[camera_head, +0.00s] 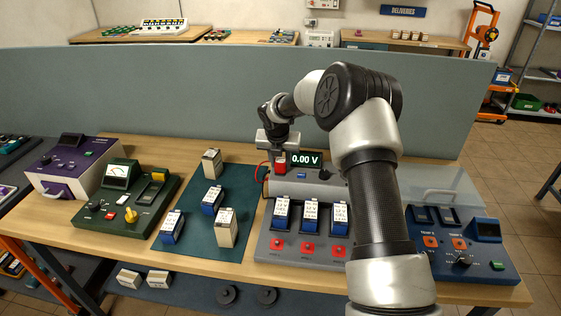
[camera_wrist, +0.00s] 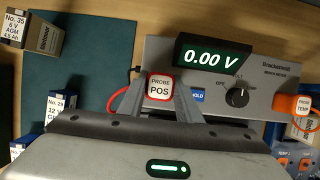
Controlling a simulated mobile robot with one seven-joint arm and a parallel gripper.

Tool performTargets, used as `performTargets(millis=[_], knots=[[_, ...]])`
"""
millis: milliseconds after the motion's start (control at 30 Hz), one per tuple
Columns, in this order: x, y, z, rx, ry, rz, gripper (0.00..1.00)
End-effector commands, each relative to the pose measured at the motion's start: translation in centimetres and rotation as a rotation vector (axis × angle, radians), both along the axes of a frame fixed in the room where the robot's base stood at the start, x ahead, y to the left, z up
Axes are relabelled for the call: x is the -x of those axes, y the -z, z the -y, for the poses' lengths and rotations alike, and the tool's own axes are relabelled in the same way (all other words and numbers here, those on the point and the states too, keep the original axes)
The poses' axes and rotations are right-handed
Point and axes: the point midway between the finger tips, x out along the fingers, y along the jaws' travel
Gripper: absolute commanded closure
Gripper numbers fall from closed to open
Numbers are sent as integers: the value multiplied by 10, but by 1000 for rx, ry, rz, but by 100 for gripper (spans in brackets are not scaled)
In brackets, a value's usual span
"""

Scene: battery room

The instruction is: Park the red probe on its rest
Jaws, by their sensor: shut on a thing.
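The red probe (camera_head: 280,166) is in my gripper (camera_head: 280,157), at the left end of the grey meter (camera_head: 304,190). In the wrist view the probe's top (camera_wrist: 160,87) shows a white "PROBE POS" label with a red border. My gripper's fingers (camera_wrist: 163,98) are on either side of it, shut on it. A red lead (camera_wrist: 119,98) loops off to its left. The meter's display (camera_wrist: 212,57) reads 0.00 V. The probe's lower end and its rest are hidden, so I cannot tell whether they touch.
An orange "PROBE TEMP" probe (camera_wrist: 303,106) is at the meter's right end. Several batteries stand on the dark green mat (camera_head: 196,236) to the left. Three more stand in the grey tester with red buttons (camera_head: 307,247). A grey partition (camera_head: 150,90) stands behind.

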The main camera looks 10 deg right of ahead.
Motion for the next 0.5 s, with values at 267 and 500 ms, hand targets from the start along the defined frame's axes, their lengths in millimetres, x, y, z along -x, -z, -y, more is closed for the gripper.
performTargets(millis=[267, 500], knots=[[0, 6, 0, 0, 0, 0, 95], [0, 11, 0, 0, 0, 0, 95]])
